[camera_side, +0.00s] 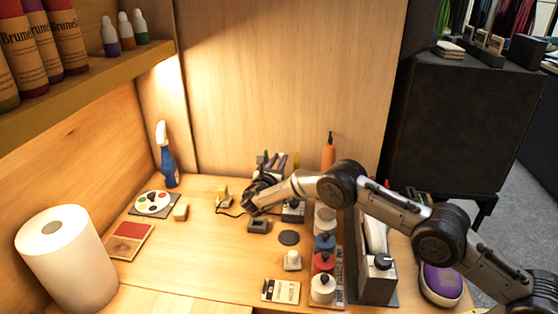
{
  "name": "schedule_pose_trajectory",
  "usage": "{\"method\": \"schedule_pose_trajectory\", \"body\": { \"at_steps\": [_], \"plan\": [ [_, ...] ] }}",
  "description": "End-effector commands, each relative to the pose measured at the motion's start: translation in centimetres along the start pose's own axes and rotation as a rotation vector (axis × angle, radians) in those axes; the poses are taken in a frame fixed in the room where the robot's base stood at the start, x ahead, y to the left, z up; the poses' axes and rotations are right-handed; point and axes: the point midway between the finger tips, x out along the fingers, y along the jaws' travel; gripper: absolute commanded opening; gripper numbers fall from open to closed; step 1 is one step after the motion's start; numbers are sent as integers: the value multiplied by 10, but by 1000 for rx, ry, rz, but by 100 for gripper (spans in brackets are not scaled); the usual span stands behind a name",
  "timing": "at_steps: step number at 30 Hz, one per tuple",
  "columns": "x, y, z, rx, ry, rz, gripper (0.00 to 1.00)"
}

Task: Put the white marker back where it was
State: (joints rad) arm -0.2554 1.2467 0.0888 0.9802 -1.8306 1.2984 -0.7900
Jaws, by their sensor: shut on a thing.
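My gripper (252,197) is at the middle of the table, low over the top, pointing down and left. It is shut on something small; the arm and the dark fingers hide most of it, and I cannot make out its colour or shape. I cannot pick out a white marker for certain. A small dark block (258,226) sits on the table just below the gripper; whether they touch is unclear. A group of upright pens or tools (283,161), with green, purple and yellow parts, stands behind the gripper against the back wall, partly hidden by the arm.
A yellow item (222,196) stands left of the gripper. A paint palette (153,202), blue spray bottle (167,157) and paper roll (66,256) are further left. The front-left table is mostly clear.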

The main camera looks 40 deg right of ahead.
Motion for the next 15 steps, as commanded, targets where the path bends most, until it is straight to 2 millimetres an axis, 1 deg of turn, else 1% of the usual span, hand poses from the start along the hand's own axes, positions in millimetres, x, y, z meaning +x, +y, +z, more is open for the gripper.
{"method": "schedule_pose_trajectory", "body": {
  "at_steps": [4, 8, 9, 11, 12, 14, 15],
  "plan": [
    [0, 0, 1, 1, -1, 0, 0],
    [0, 0, -2, 1, -1, 0, 0],
    [0, 0, -3, 0, 0, 0, 26],
    [0, 0, -2, 1, 0, 0, 37],
    [0, 0, -2, 1, 0, 0, 44],
    [0, 0, -2, 1, 0, 0, 55],
    [0, 0, -2, 1, 0, 0, 55]
  ]
}}
